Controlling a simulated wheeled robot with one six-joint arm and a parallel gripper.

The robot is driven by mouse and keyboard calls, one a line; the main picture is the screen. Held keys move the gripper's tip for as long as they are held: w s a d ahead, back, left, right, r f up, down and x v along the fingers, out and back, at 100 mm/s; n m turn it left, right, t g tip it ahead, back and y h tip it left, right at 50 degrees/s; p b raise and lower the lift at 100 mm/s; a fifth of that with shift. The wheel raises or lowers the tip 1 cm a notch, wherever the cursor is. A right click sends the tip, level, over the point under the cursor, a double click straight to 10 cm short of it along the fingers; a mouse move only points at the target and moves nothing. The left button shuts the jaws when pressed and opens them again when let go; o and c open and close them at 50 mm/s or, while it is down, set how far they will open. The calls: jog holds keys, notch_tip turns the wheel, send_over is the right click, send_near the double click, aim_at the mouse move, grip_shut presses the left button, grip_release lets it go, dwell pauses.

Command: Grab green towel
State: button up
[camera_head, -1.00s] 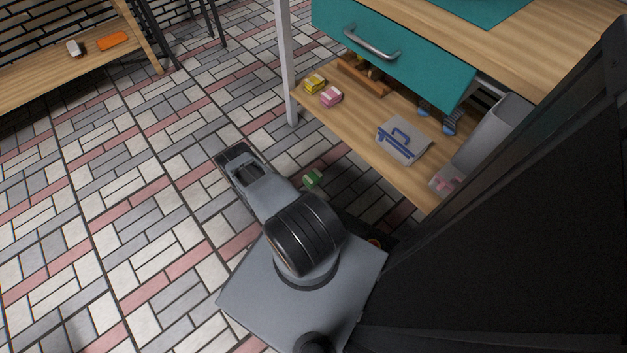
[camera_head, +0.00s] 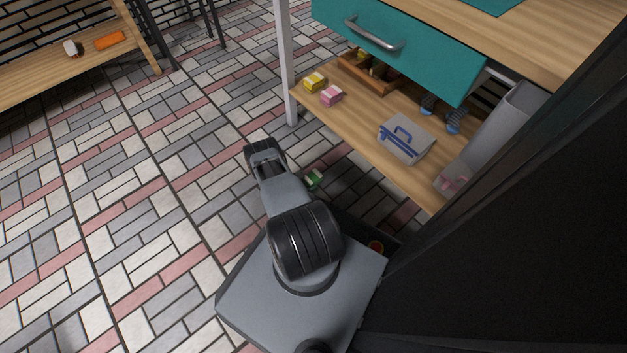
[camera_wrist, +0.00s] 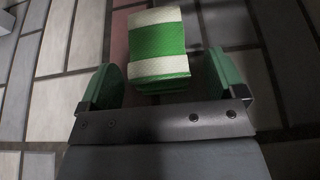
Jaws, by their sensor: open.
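The green towel (camera_wrist: 158,50) is a small folded bundle with green and white bands. In the wrist view it lies on the tiled floor at the upper middle, ahead of and partly between the fingertips of my gripper (camera_wrist: 165,85). The fingers have green pads and stand apart, one on each side, with visible gaps to the towel. In the head view the towel (camera_head: 314,179) is on the floor just right of my arm, close to the shelf's lower edge. My gripper's fingers are hidden behind the arm in the head view.
A low wooden shelf (camera_head: 365,126) beside the towel holds yellow (camera_head: 315,82) and pink (camera_head: 331,95) bundles, a grey toolbox (camera_head: 405,140) and a wooden tray (camera_head: 366,75). A teal drawer (camera_head: 400,50) is above. A metal leg (camera_head: 286,62) stands at its corner. Floor at left is clear.

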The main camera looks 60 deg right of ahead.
jog(key=c, duration=1)
